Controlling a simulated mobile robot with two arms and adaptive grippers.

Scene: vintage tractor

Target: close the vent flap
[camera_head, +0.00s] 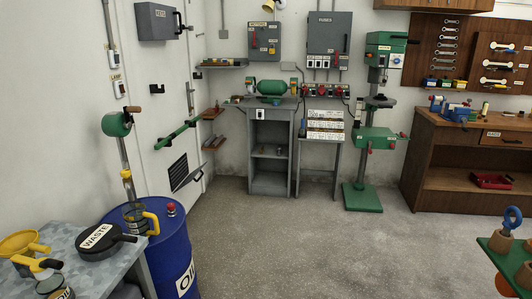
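A dark slatted vent (178,170) is set low in the white door on the left wall. Its dark flap (190,180) stands out from the door to the right of and below the slats, tilted, so the slats are exposed. I cannot make out its hinge clearly at this distance. Neither of my grippers is in view, and nothing touches the flap.
A blue oil drum (172,250) with a green-topped pump (117,125) stands at the front left beside a grey table (75,275). A green bar (178,134) crosses the door above the vent. The concrete floor (290,245) in the middle is clear.

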